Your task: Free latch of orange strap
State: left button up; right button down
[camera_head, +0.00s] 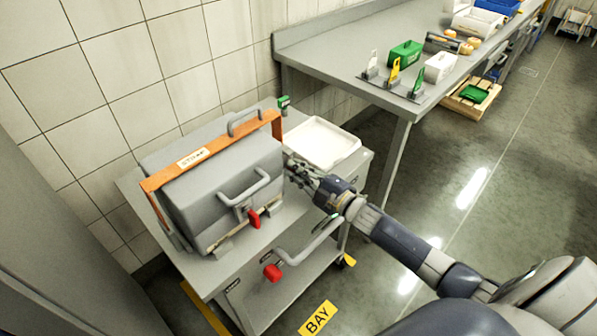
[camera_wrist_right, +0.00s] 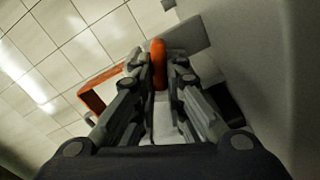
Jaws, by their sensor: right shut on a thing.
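The orange strap (camera_head: 214,148) runs over the lid of a grey case (camera_head: 225,185) on a cart and carries a white label reading "STRAP". It also shows at the left in the wrist view (camera_wrist_right: 91,98). My right gripper (camera_head: 296,168) is at the right end of the case. In the wrist view its fingers (camera_wrist_right: 160,68) are shut on an orange latch piece (camera_wrist_right: 158,62), seen upright between the fingertips. Whether the latch is still fastened cannot be told. The left gripper is not in view.
A white tray (camera_head: 321,143) sits on the cart (camera_head: 285,230) behind my right gripper. A long bench (camera_head: 377,65) with small boxes stands at the back right. Floor to the right is open.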

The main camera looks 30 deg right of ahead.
jog(key=shift+a+f+n+b, duration=0.15)
jog(key=shift+n+b, duration=0.3)
jog(key=shift+n, duration=0.7)
jog(key=shift+d+f+n+b, duration=0.15)
jog(key=shift+n+b, duration=0.25)
jog(key=shift+n, duration=0.75)
jog(key=shift+a, duration=0.1)
jog(key=c, duration=1.6)
grip_release()
jog(key=shift+c, duration=0.2)
jog(key=v, duration=1.2)
